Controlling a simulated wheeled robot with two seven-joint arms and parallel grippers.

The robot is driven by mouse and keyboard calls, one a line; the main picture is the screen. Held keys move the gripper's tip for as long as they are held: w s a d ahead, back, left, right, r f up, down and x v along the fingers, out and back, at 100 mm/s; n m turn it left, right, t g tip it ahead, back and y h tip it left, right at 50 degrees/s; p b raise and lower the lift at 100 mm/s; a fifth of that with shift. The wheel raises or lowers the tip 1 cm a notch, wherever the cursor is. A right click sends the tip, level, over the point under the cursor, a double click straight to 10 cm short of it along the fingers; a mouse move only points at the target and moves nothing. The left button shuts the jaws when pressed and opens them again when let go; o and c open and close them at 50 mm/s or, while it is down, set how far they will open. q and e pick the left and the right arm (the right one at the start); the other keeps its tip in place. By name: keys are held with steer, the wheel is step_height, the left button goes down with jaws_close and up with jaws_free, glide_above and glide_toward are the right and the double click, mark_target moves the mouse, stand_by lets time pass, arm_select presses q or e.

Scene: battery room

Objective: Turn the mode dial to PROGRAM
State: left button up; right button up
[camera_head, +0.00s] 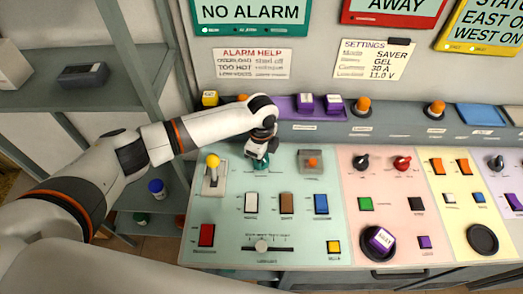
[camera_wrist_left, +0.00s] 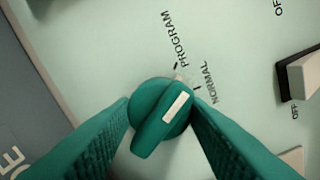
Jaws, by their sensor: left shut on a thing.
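The mode dial (camera_wrist_left: 158,122) is a green knob with a white pointer mark. In the left wrist view the mark points up and right, between the ticks of the printed labels PROGRAM (camera_wrist_left: 173,38) and NORMAL (camera_wrist_left: 208,82); I cannot tell that it lines up with either. My left gripper (camera_wrist_left: 162,118) has its two green fingers on either side of the knob, shut on it. In the head view the left gripper (camera_head: 261,153) reaches down to the mint panel, largely covering the dial (camera_head: 261,164). My right gripper is not in view.
A yellow-knobbed lever (camera_head: 213,162) stands left of the dial, and an orange button in a grey housing (camera_head: 311,162) stands right. White, brown and blue rocker switches (camera_head: 287,203) lie below. A purple tray with blocks (camera_head: 287,105) is behind. A grey shelf (camera_head: 130,60) stands left.

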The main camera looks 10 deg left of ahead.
arm_select(q)
steer(key=shift+s+n+p, duration=0.1)
steer(key=shift+n+p, duration=0.7)
steer(key=shift+n, duration=0.4)
steer(key=shift+f, duration=0.1)
steer(key=o, duration=1)
step_height(320, 180, up, 12)
steer(key=shift+r+b, duration=0.1)
steer(key=shift+b, duration=0.9)
